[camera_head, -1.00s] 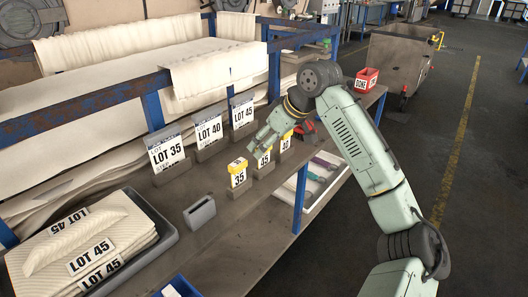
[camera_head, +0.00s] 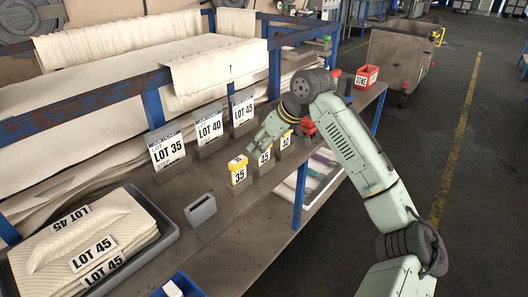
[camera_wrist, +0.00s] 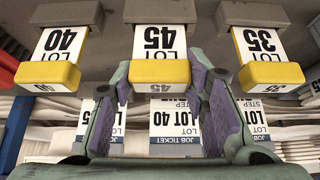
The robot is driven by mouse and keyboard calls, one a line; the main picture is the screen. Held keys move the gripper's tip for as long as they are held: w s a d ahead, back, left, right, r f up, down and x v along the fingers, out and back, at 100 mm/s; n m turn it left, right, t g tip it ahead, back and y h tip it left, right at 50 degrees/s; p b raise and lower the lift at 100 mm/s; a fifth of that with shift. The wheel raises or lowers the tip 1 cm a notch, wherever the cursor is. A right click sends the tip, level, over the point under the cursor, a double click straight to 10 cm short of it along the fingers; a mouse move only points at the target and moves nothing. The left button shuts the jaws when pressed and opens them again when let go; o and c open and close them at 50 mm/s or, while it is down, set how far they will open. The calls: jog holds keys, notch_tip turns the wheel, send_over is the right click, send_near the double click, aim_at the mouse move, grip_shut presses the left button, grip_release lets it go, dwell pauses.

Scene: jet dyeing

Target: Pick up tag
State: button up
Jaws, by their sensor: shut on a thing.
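Three tags with yellow tops stand in grey holders in a row on the bench: the 35 tag (camera_head: 239,174), the 45 tag (camera_head: 264,157) and the 40 tag (camera_head: 286,140). My gripper (camera_head: 262,146) is at the middle one from above and behind. In the wrist view, which is upside down, my gripper (camera_wrist: 160,76) has its fingers on both sides of the yellow top of the 45 tag (camera_wrist: 160,42) and is shut on it. The 40 tag (camera_wrist: 59,42) and the 35 tag (camera_wrist: 259,44) stand apart on either side. The 45 tag appears still at its holder.
Job tickets LOT 35 (camera_head: 167,151), LOT 40 (camera_head: 209,129) and LOT 45 (camera_head: 243,111) stand behind the tags. An empty grey holder (camera_head: 201,211) and a tray (camera_head: 168,232) of LOT 45 fabric are nearer. A red bin (camera_head: 367,76) sits at the far end.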

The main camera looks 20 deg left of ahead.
jog(key=shift+c, duration=0.8)
jog(key=shift+r, duration=0.15)
